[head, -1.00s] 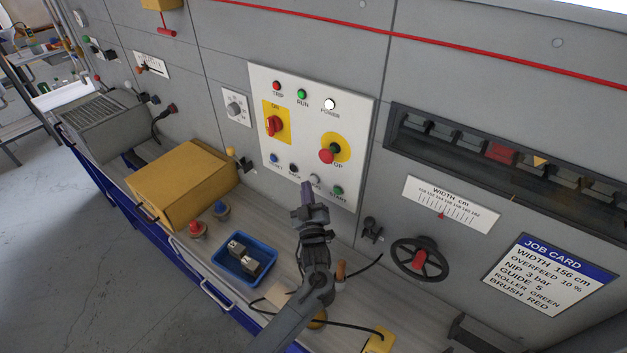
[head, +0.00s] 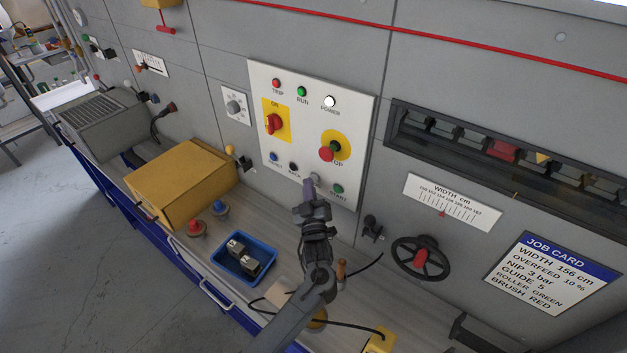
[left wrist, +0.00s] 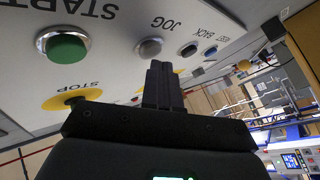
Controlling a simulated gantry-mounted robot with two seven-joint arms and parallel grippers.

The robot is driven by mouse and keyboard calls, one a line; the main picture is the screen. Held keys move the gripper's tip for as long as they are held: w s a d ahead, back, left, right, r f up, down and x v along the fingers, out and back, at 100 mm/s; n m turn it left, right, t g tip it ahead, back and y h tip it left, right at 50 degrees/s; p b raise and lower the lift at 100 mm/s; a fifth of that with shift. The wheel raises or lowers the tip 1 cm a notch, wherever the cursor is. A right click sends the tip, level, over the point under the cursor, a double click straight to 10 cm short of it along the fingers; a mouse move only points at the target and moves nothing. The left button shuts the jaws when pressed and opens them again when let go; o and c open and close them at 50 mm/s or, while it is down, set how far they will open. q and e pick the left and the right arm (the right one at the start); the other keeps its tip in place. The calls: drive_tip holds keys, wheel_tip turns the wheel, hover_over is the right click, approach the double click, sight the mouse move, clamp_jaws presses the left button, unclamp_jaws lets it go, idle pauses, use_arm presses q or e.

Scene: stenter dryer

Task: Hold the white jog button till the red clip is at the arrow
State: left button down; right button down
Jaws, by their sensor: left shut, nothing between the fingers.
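The white jog button (head: 315,180) is in the bottom row of the white control panel, left of the green start button (head: 337,189). In the left wrist view the jog button (left wrist: 150,47) looks light grey, beside the word JOG. My left gripper (head: 309,184) is shut and empty, its tips very close to the jog button; I cannot tell whether they touch it. Its fingers (left wrist: 160,66) also show in the wrist view. My right gripper is not in view.
The black button (head: 293,167) and blue button (head: 274,157) are left of jog; the red stop button (head: 326,154) is above. A handwheel (head: 420,258) sticks out at right. A blue tray (head: 226,268) and yellow box (head: 180,180) stand on the bench.

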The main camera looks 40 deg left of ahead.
use_arm(q)
drive_tip(key=shift+w+b, duration=0.4)
drive_tip(key=shift+b, duration=0.05)
idle(0.7)
idle(0.8)
idle(0.7)
drive_tip(key=shift+s, duration=0.1)
idle(0.5)
drive_tip(key=shift+s+p, duration=0.7)
drive_tip(key=shift+s, duration=0.05)
